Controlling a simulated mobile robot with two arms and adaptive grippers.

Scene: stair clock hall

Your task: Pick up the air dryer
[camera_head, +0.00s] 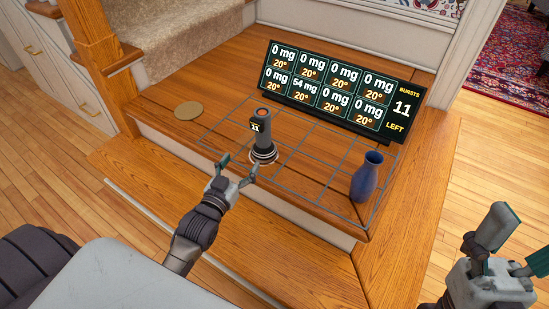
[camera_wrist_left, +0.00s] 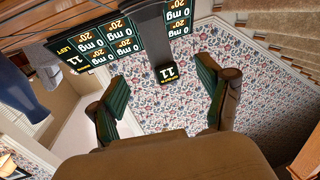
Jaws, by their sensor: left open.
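The air dryer (camera_head: 262,133) is a dark upright handheld device with an orange top, a label reading 11 and a ringed base. It stands on the wooden landing inside a thin line grid. In the left wrist view, the dryer (camera_wrist_left: 154,38) is a dark shape beyond the fingers, between them. My left gripper (camera_head: 238,167) is open and empty, just in front of the dryer's base and apart from it. Its two fingers also show in the left wrist view (camera_wrist_left: 163,85). My right gripper (camera_head: 516,246) is at the lower right, fingers apart and empty, far from the dryer.
A display board (camera_head: 338,92) with mg readings stands behind the dryer. A blue vase (camera_head: 367,177) stands to the right, near the landing's edge. A round tan disc (camera_head: 188,110) lies to the left. A wooden step (camera_head: 190,195) lies below the landing.

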